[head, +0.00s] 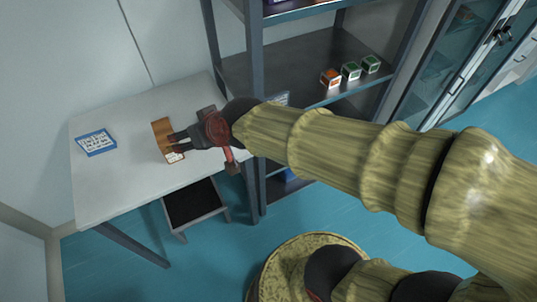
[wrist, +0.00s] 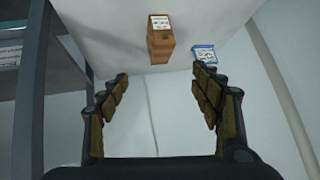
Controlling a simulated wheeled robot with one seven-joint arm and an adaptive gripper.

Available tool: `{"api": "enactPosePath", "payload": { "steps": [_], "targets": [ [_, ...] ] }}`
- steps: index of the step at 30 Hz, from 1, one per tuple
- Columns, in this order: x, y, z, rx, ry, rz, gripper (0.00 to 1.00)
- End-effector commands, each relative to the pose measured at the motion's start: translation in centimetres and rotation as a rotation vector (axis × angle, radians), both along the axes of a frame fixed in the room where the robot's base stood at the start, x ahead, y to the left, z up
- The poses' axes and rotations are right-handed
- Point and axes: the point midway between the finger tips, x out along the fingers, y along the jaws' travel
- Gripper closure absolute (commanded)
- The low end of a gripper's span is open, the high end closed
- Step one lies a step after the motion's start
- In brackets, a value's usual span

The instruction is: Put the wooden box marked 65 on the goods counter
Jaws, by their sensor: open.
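A wooden box (head: 161,128) with a white label stands on the white table (head: 110,185) at the left of the head view. The label's number is too small to read. In the wrist view the box (wrist: 160,42) is beyond the fingertips, near the top centre. My gripper (head: 171,141) reaches over the table and covers part of the box in the head view. In the wrist view my gripper (wrist: 158,76) is open, with nothing between its fingers. I cannot tell from the signs which surface is the goods counter.
A blue-framed sign (head: 97,142) is on the table left of the box; it also shows in the wrist view (wrist: 205,53). A dark shelf rack (head: 290,70) beside the table holds several small boxes (head: 350,72). A dark-topped stool (head: 193,205) is under the table's front edge.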

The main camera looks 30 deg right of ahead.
Motion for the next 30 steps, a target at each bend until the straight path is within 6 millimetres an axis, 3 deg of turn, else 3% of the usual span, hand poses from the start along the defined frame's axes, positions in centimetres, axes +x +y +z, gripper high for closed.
{"api": "enactPosePath", "payload": {
  "steps": [1,6,9,12,16,30],
  "targets": [
    [-2.2,-2.1,1.1,-0.023,0.028,-0.011,0.35],
    [-9.9,-7.9,1.9,-0.120,0.169,-0.066,0.35],
    [-13.3,-10.2,1.9,-0.163,0.229,-0.105,0.35],
    [-15.3,-11.4,1.9,-0.188,0.266,-0.131,0.35],
    [-16.1,-11.9,1.8,-0.198,0.283,-0.140,0.35],
    [-16.0,-11.8,1.8,-0.197,0.282,-0.138,0.35]
  ]
}}
